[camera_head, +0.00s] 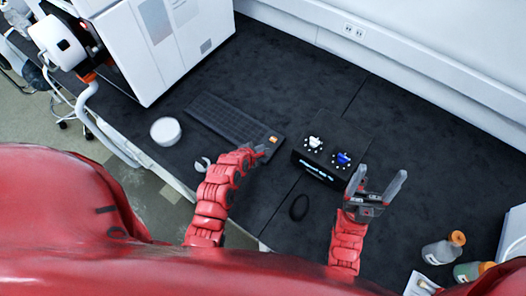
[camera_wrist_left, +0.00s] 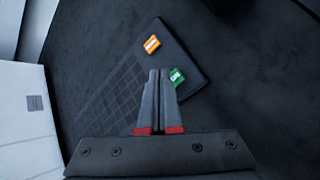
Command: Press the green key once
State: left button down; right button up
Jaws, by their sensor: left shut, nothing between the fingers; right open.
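The green key (camera_wrist_left: 176,76) sits near the end of the dark keyboard (camera_wrist_left: 120,88) in the left wrist view, just right of my left fingertips. My left gripper (camera_wrist_left: 158,74) is shut and empty, pointing down toward that end of the keyboard. I cannot tell whether the fingertips touch anything. An orange key (camera_wrist_left: 152,44) lies beyond the tips. In the head view, the keyboard (camera_head: 225,118) lies on the dark bench with my left gripper (camera_head: 262,150) over its right end, and the green key is hidden there. My right gripper (camera_head: 377,186) is open and empty.
A black box with white and blue knobs (camera_head: 325,150) stands right of the keyboard, close to my left gripper. A mouse (camera_head: 299,207), a round white container (camera_head: 166,131) and bottles (camera_head: 443,248) are also on the bench. The back of the bench is clear.

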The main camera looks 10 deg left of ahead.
pick_arm(q)
jog(key=shift+f, duration=0.1)
jog(key=shift+f, duration=0.3)
jog(key=shift+f, duration=0.4)
dwell(0.8)
jog(key=shift+r, duration=0.1)
jog(key=shift+r+p, duration=0.4)
jog(key=shift+r, duration=0.35)
notch_tip(320, 180, up, 5)
jog(key=p, duration=0.3)
jog(key=shift+p, duration=0.35)
dwell(0.6)
